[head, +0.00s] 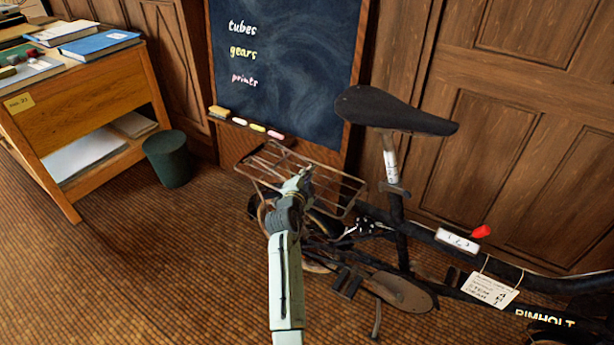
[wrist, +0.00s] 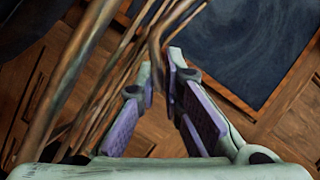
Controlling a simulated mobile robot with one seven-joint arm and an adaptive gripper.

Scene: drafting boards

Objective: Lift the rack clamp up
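The rear rack (head: 345,190) of the black bicycle is a frame of thin, rusty-brown rods. My gripper (head: 304,174) is at the middle of this rack in the head view. In the wrist view my gripper (wrist: 161,75) has its two purple-padded fingers close together. A bent brown rod, seemingly the rack clamp (wrist: 156,45), runs between the fingertips and fills most of the narrow gap. My fingers look shut on it. More rack rods (wrist: 90,75) pass just left of the fingers. The clamp's hinge is hard to make out, and my gripper hides part of the rack.
The bicycle's saddle (head: 395,110) rises to the right of the rack. A chalkboard (head: 290,60) with a chalk ledge stands close behind. A green bin (head: 167,160) and a wooden desk (head: 90,95) are at left.

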